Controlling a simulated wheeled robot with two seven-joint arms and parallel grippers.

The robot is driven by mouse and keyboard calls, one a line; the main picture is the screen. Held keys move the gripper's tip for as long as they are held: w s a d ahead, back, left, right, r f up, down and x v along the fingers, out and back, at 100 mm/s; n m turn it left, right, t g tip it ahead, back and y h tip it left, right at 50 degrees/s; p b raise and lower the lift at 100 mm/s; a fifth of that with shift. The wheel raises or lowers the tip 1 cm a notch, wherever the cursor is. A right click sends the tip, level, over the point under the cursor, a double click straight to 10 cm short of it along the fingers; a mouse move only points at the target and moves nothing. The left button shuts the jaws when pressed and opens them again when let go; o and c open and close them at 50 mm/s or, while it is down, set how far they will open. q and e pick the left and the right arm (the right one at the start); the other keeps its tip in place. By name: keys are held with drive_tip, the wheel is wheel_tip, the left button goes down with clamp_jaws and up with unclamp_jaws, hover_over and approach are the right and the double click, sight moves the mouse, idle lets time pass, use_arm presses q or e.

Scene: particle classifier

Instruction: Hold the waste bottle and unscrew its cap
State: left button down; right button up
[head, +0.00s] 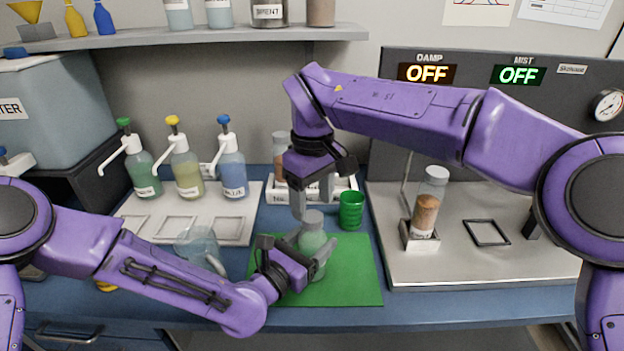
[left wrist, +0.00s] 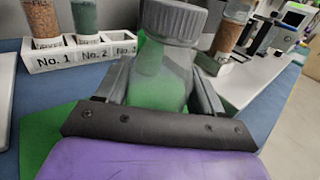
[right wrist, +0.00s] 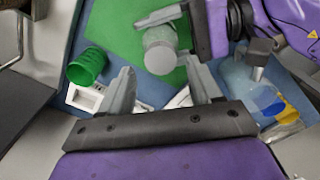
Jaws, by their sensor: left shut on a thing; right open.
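The waste bottle (head: 312,238) stands upright on the green mat (head: 353,268). It is clear with a greenish tint and has a grey ribbed cap (left wrist: 175,22), which is on the bottle in the left wrist view. My left gripper (head: 309,257) is shut on the bottle's body from the front. My right gripper (head: 313,205) is open above and just behind the bottle. In the right wrist view the cap (right wrist: 160,58) lies beyond the open fingers (right wrist: 167,90), apart from them. The bottle's label is not readable.
A green cup (head: 351,210) stands close behind the mat. A white numbered rack (left wrist: 75,52) with vials is at the back. A clear beaker (head: 197,247) is left of the mat. Pump bottles (head: 187,170) stand at left; a vial of brown grains (head: 427,205) is on the right plate.

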sight(313, 216)
wheel_tip(313, 216, down, 3)
drive_tip(key=shift+f, duration=0.15)
